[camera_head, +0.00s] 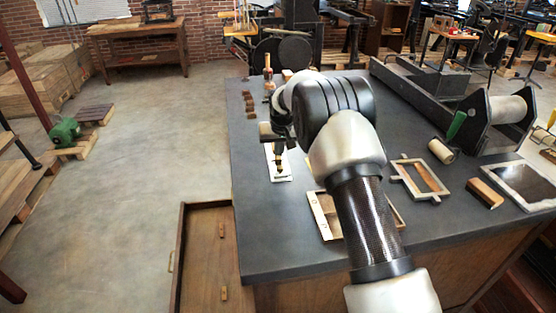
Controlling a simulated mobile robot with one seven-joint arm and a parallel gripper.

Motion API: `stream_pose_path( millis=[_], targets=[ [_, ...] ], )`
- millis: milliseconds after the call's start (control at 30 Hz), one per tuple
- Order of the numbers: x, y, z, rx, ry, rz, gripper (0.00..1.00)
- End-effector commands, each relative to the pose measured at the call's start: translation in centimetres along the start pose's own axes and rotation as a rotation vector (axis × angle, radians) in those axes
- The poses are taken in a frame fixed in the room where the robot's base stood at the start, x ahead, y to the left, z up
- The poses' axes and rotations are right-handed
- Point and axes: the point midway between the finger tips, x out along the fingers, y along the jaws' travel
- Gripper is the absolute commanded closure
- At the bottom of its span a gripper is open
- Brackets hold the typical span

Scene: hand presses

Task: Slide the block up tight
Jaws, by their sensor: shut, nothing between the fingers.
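I cannot tell for sure which piece is the task's block. A wooden block (485,193) lies on the dark tabletop at the right. A wooden bar (427,177) lies slanted inside a pale open frame (404,179). Another pale frame (320,213) with wood in it is partly hidden behind my arm. My gripper (279,158) points down over a narrow white plate (283,176) near the left edge of the table. It is shut and empty. Its fingertips are small and dark here, so I cannot tell whether they touch anything on the plate.
The dark table (260,240) also bears a row of small brown blocks (249,104), a roller press (495,118), a pale roll (441,151) and a framed tray (525,182). An open wooden drawer (205,260) juts out at the left.

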Motion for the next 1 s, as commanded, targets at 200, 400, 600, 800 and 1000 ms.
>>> stream_pose_path(
  millis=[200, 400, 600, 800, 1000],
  targets=[
    [0.23, 0.0, 0.64, 0.0, -0.011, 0.0, 1.0],
    [0.15, 0.0, 0.89, 0.0, -0.012, 0.0, 1.0],
    [0.07, -0.01, 1.12, 0.0, -0.012, 0.0, 1.0],
    [0.02, -0.01, 1.37, 0.0, -0.013, 0.0, 1.0],
    [0.03, -0.01, 1.37, 0.0, -0.014, 0.0, 1.0]
  ],
)
